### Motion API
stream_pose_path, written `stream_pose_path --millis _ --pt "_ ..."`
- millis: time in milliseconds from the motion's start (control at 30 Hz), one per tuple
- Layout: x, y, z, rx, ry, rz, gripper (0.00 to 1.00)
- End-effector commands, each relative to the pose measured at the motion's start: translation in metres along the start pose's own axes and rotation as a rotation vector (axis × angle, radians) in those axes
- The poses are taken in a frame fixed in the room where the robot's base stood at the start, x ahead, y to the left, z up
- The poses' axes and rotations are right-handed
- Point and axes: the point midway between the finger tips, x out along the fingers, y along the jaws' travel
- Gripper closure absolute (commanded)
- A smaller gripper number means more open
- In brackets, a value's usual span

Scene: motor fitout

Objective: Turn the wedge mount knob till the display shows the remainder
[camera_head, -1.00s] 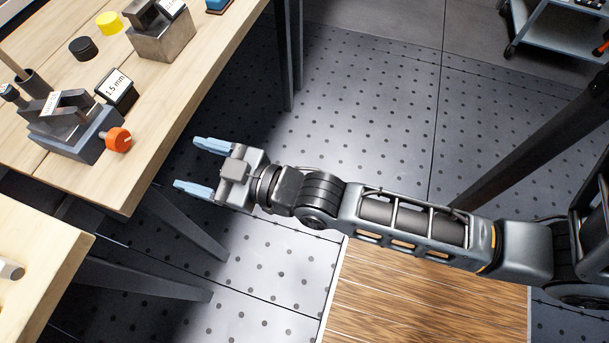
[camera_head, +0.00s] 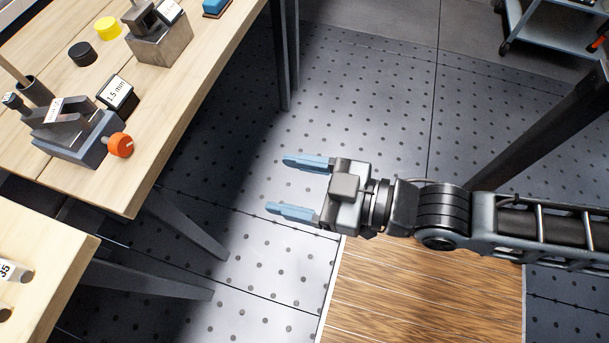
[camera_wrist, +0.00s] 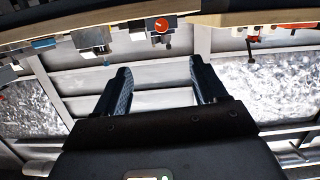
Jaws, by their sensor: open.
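The wedge mount (camera_head: 75,135) is a grey metal block on the wooden bench at the left. Its orange knob (camera_head: 120,145) sticks out on its right side, near the bench edge; it also shows in the wrist view (camera_wrist: 161,25). The small display (camera_head: 118,93), a dark box reading 1.5 mm, stands just behind the knob. My gripper (camera_head: 288,186) is open and empty, with its blue fingers pointing left at the bench. It is over the floor, well to the right of the knob and apart from it.
A black cap (camera_head: 82,54), a yellow cap (camera_head: 107,28) and another metal block (camera_head: 160,42) are farther back on the bench. A second wooden table (camera_head: 55,245) is at the lower left. Open floor lies between bench and gripper. A cart (camera_head: 560,35) stands at the upper right.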

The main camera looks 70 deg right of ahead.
Motion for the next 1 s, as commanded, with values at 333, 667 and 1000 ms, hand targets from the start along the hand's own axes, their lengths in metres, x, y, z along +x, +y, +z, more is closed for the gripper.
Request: stream_pose_path --millis 333,667,1000 --pt "-0.018 0.001 -0.006 0.012 -0.016 -0.002 0.29" --pt "-0.018 0.001 -0.006 0.012 -0.016 -0.002 0.29" --pt "-0.018 0.001 -0.006 0.012 -0.016 -0.002 0.29"
